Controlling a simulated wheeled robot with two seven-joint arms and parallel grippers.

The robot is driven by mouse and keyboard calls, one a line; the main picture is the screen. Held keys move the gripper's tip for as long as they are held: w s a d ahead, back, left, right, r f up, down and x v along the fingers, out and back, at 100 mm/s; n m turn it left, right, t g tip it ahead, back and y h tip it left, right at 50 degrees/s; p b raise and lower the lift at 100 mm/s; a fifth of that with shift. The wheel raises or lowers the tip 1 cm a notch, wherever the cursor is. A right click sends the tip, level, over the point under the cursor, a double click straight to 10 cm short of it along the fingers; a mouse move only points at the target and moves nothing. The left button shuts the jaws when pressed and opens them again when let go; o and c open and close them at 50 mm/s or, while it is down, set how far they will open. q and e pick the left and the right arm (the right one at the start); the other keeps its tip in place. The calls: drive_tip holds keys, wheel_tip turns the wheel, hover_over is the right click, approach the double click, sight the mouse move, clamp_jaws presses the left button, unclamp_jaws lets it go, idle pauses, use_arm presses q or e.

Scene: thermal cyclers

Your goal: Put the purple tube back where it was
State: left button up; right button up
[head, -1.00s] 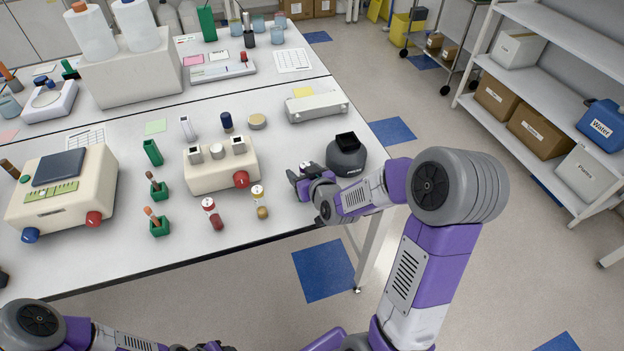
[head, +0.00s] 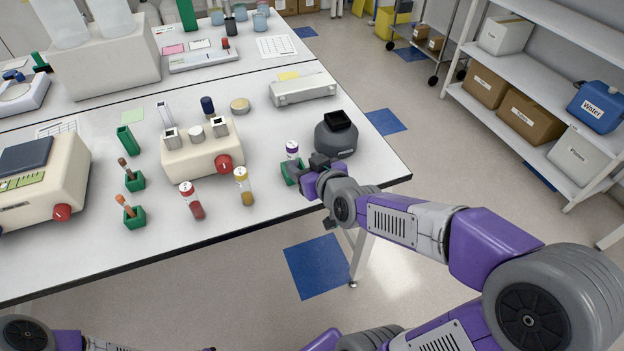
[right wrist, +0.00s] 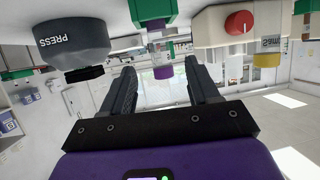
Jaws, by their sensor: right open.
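The purple-capped tube (head: 292,150) stands upright in a small green holder (head: 287,174) near the right end of the bench. In the right wrist view, which is upside down, the tube (right wrist: 162,60) hangs from the green holder (right wrist: 151,10) between the lines of my two fingers. My right gripper (head: 312,168) is open and empty, just right of the tube; its fingers (right wrist: 160,84) show spread apart, with a gap on both sides of the tube. Part of the holder is hidden by my gripper. Only a part of my left arm shows at the lower left.
A dark grey PRESS device (head: 337,137) stands close behind my right gripper. A cream block with a red knob (head: 228,164), a yellow tube (head: 243,187) and a red tube (head: 192,200) stand to the left. The bench's front edge is close.

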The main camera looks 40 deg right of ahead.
drive_tip(key=p+v, duration=0.1)
drive_tip(key=v, duration=0.2)
idle(0.7)
